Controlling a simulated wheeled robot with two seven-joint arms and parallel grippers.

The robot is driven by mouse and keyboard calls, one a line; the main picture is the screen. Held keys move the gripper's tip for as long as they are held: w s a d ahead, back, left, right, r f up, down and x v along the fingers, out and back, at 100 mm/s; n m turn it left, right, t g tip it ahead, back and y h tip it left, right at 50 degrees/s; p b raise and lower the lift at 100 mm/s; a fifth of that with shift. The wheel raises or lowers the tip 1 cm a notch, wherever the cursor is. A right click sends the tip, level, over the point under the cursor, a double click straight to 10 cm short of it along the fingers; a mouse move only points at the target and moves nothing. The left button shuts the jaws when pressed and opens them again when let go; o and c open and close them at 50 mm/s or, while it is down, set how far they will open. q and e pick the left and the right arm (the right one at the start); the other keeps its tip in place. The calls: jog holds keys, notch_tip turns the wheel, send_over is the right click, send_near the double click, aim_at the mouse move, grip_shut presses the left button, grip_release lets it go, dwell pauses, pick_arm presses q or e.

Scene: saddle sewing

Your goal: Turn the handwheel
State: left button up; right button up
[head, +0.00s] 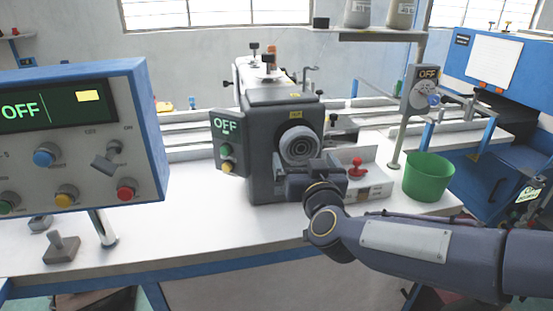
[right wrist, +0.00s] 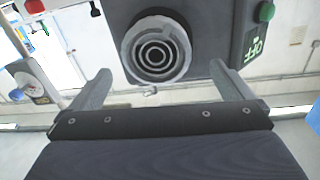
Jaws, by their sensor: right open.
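The handwheel (head: 300,146) is a round grey wheel with concentric rings on the end of the dark grey sewing machine (head: 262,150). My right gripper (head: 304,178) is just below and in front of it, in the head view. In the right wrist view, which is turned upside down, the handwheel (right wrist: 156,50) appears between and just beyond the fingertips of my open right gripper (right wrist: 160,68). The fingers look apart from the wheel and hold nothing. My left gripper is not in view.
A panel reading OFF (head: 226,140) is beside the handwheel. A red-knobbed part (head: 357,167) and a green bin (head: 428,177) stand to the right. A large blue control box (head: 80,130) is at left. The white tabletop (head: 200,225) is clear in front.

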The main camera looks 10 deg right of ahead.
aim_at(301, 150)
jog(key=w, duration=0.7)
jog(key=shift+w+d, duration=0.3)
jog(key=shift+d, duration=0.05)
jog(key=c, duration=0.9)
